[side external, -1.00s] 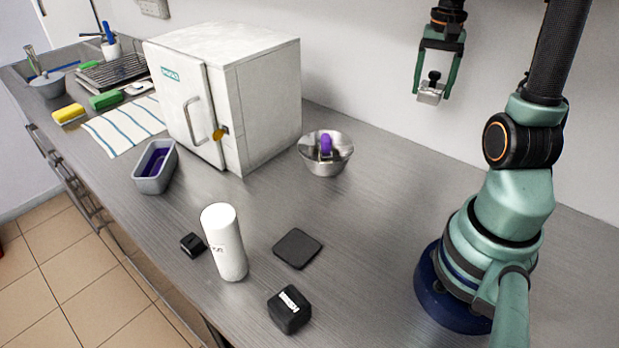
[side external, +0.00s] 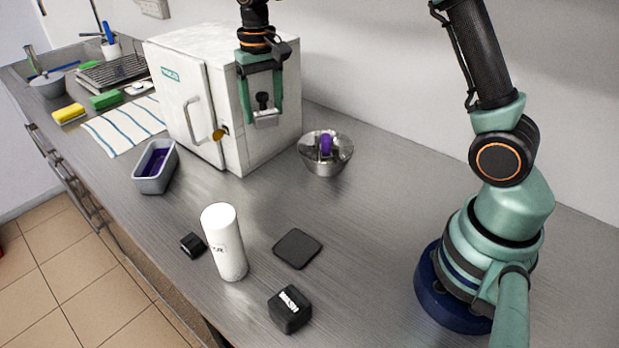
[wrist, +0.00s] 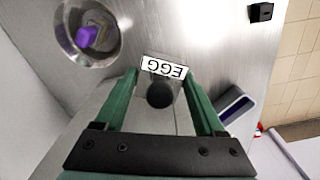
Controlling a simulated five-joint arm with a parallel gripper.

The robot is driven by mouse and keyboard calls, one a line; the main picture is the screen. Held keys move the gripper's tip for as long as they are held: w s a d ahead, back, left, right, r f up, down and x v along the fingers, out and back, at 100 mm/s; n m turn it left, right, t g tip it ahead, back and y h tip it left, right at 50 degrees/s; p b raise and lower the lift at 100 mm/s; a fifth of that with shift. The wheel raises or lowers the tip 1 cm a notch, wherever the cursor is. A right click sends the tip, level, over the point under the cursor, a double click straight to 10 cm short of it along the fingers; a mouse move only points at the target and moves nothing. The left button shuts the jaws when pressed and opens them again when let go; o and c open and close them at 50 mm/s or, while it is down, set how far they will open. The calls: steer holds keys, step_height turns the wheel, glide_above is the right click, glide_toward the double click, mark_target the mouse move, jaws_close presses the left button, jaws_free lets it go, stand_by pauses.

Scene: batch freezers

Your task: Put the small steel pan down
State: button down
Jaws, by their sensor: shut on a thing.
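The small steel pan (side external: 266,121) hangs between the fingertips of my gripper (side external: 262,117). It is a small steel piece with a black knob on top. In the wrist view the pan's white label (wrist: 164,68) reads EGG, upside down. Both green fingers are shut on its sides. My gripper and the pan are raised above the counter, and in the side view they overlap the right face of the white freezer (side external: 205,60). How far they are from that face cannot be told. The pan's underside is hidden in the wrist view.
A steel bowl (side external: 316,165) with a purple thing inside stands right of the freezer. A grey tub (side external: 155,178) stands before the freezer. A white cylinder (side external: 224,243), a dark flat pad (side external: 297,248) and two black blocks are at the front. The counter between bowl and cylinder is clear.

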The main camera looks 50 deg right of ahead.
steer(key=w+a+r+n, duration=0.2)
steer(key=a+n, duration=0.1)
steer(key=a, duration=0.4)
steer(key=w+a+r+n, duration=0.1)
steer(key=w+a+n, duration=0.15)
steer(key=a, duration=0.45)
steer(key=f, duration=1.9)
steer(key=shift+s+a+f, duration=0.1)
steer(key=shift+s+f, duration=0.05)
steer(key=shift+s, duration=0.15)
steer(key=shift+f, duration=0.15)
jaws_free()
